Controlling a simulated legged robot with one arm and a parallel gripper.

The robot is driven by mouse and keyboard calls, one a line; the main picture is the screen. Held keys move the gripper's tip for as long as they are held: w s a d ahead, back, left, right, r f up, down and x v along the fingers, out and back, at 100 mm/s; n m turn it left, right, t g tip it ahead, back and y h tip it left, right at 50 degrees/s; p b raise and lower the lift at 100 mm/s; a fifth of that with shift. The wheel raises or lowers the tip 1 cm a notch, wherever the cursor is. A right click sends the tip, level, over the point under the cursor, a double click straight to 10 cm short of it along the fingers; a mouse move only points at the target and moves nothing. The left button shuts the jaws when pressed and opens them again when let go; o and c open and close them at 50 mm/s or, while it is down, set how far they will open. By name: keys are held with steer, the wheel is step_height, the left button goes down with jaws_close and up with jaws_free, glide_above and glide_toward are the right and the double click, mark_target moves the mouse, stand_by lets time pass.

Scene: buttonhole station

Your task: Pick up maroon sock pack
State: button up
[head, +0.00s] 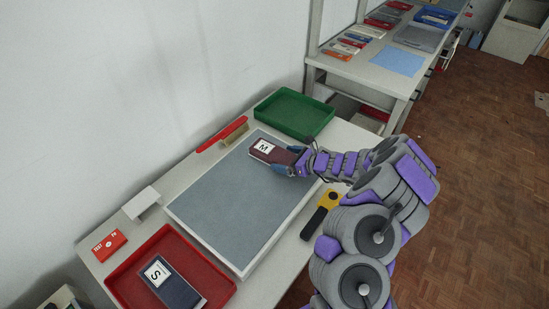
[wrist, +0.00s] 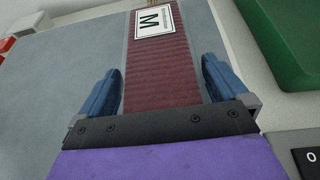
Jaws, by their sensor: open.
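The maroon sock pack (head: 269,151) lies flat on the grey mat (head: 230,205), near its far right part. It has a white label with the letter M. In the wrist view the ribbed maroon pack (wrist: 162,68) runs between the two blue fingers. My gripper (head: 293,160) is open around the near end of the pack, and it also shows in the wrist view (wrist: 160,82). A narrow gap shows between each finger and the pack's sides. The near end of the pack is hidden by the gripper body.
A green tray (head: 293,112) stands close beyond the gripper. A red tray (head: 128,282) at front left holds a dark pack (head: 181,289) labelled S. A yellow and black tool (head: 322,213) lies at the right table edge. A red bar (head: 222,134) is along the wall side.

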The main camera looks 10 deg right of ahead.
steer(key=c, duration=0.8)
steer(key=a+r+m+t+h+p, duration=0.1)
steer(key=a+r+p, duration=0.15)
steer(key=r, duration=1.25)
steer(key=a+r+m+t+h+p, duration=0.1)
steer(key=a+r+p, duration=0.15)
steer(key=r, duration=1.25)
steer(key=shift+s+d+r+m+t+h, duration=0.3)
steer(key=shift+s+d+r+m+h, duration=0.2)
steer(key=shift+s+d+m+h, duration=0.35)
steer(key=shift+s+d+r+m+t+h, duration=0.3)
steer(key=shift+s+d+r+m+h, duration=0.25)
steer(key=shift+d, duration=0.45)
steer(key=shift+s+d+r+m+t+h, duration=0.3)
steer(key=shift+s+d+r+m+h, duration=0.15)
steer(key=shift+s+d+m+h, duration=0.4)
